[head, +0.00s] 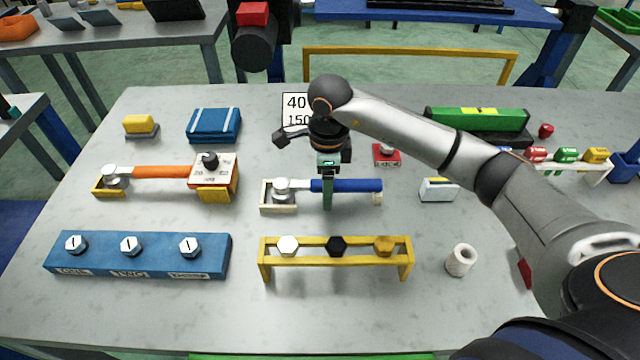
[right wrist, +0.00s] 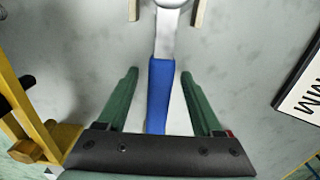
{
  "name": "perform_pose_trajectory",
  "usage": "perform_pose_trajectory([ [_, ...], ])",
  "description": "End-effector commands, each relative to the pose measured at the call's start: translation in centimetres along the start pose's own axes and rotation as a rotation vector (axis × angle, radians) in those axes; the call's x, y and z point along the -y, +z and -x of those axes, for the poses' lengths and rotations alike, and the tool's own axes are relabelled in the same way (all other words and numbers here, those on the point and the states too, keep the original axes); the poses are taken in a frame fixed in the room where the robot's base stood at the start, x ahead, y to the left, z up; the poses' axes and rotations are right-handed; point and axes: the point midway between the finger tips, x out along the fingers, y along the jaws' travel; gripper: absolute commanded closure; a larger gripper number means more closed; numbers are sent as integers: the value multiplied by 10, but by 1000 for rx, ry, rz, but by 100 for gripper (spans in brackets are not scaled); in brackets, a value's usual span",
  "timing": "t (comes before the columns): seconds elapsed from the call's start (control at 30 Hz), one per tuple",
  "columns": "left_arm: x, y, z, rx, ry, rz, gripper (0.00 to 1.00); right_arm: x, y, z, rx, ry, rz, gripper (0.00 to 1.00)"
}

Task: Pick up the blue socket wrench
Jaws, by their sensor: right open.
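The blue socket wrench (head: 352,185) lies in the middle of the table, its metal head at the left in a pale cradle (head: 266,197) and its handle pointing right. My right gripper (head: 328,200) is at the blue handle, pointing down. In the right wrist view the open green fingers (right wrist: 159,90) stand on either side of the blue handle (right wrist: 159,90), with a gap on each side. The part of the handle near the palm is hidden by the gripper. My left gripper is not in view.
An orange-handled wrench (head: 160,172) lies to the left. A yellow rack (head: 335,275) with several bolts stands just in front, and a blue block (head: 140,262) with bolts is at front left. A white card (head: 294,105) stands behind. A white roll (head: 461,260) is at right.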

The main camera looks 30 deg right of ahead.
Motion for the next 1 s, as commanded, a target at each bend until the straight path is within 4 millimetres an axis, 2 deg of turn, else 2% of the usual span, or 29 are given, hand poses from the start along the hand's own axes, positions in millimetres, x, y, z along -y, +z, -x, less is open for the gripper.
perform_pose_trajectory([
  [0.2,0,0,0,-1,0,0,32,0,0,-1,0,0,0,34],
  [0.8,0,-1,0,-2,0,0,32,0,0,0,1,0,0,100],
  [1.0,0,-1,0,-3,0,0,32,0,0,0,1,0,0,100],
])
